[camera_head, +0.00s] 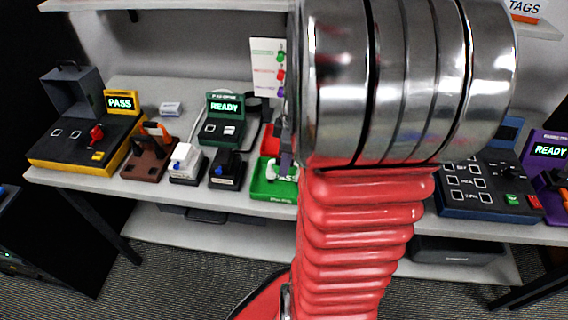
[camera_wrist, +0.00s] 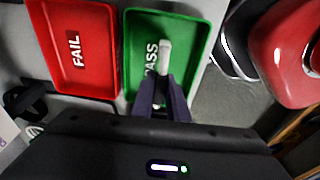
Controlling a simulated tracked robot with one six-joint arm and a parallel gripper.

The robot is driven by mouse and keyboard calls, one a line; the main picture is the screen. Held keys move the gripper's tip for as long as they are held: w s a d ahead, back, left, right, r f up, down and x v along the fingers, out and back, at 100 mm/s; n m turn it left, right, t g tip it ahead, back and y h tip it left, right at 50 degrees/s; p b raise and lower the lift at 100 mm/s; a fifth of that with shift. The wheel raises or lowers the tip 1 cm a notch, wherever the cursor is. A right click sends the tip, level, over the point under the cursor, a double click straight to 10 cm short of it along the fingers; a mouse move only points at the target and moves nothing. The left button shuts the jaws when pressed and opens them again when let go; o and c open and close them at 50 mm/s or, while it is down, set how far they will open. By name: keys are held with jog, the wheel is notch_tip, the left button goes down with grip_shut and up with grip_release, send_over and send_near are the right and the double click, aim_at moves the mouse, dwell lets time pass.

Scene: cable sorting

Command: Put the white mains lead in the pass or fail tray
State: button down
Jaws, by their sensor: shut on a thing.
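My gripper (camera_wrist: 164,82) is shut on the white mains lead (camera_wrist: 165,52), whose pale end sticks out past the purple fingertips in the wrist view. The lead is over the green PASS tray (camera_wrist: 137,30); whether it touches the tray floor I cannot tell. The red FAIL tray (camera_wrist: 96,50) lies to the left of the green one and looks empty there. In the head view the green tray (camera_head: 271,188) shows at the bench front, partly behind my arm.
A yellow tester (camera_head: 60,150) reads PASS at the left. A green tester (camera_head: 222,125) reads READY. White (camera_head: 186,163) and black (camera_head: 227,170) blocks stand along the front edge. A blue keypad unit (camera_head: 485,185) and a purple READY unit (camera_head: 548,150) stand right of my arm.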

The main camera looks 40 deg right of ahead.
jog(key=shift+f, duration=0.1)
dwell(0.3)
jog(key=c, duration=1.1)
grip_release()
jog(key=shift+r, duration=0.2)
jog(key=shift+r, duration=3.85)
jog(key=shift+m, duration=0.3)
